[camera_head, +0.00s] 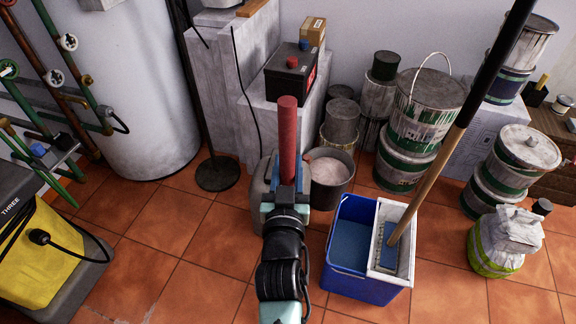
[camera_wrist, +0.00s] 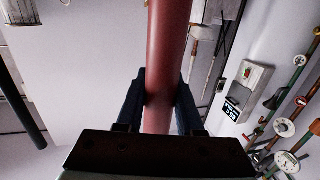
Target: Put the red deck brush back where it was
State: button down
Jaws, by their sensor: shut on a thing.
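My gripper (camera_head: 288,190) is shut on a red cylindrical handle, the red deck brush (camera_head: 288,140), which stands up from between the jaws in the head view. In the wrist view the red shaft (camera_wrist: 167,60) runs up out of the picture from between the dark fingers of my gripper (camera_wrist: 160,100). Only part of the shaft shows. The brush's head is hidden or out of view in both views.
A blue mop bucket (camera_head: 345,245) with a pole in it stands to the right. A grey bucket (camera_head: 331,178) stands behind my gripper, paint tins (camera_head: 425,110) behind right. A black battery (camera_head: 291,70) sits on a block. A yellow machine (camera_head: 50,255) is at left. Tiles at front left are clear.

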jog(key=shift+r, duration=0.15)
jog(key=c, duration=1)
grip_release()
jog(key=shift+f, duration=0.3)
jog(key=o, duration=0.5)
jog(key=shift+r, duration=0.1)
jog(key=shift+c, duration=0.2)
jog(key=shift+r, duration=0.1)
jog(key=shift+s, duration=0.25)
jog(key=s+p, duration=0.2)
jog(key=s, duration=0.9)
jog(key=shift+s+a+r, duration=0.25)
jog(key=shift+a+r, duration=0.05)
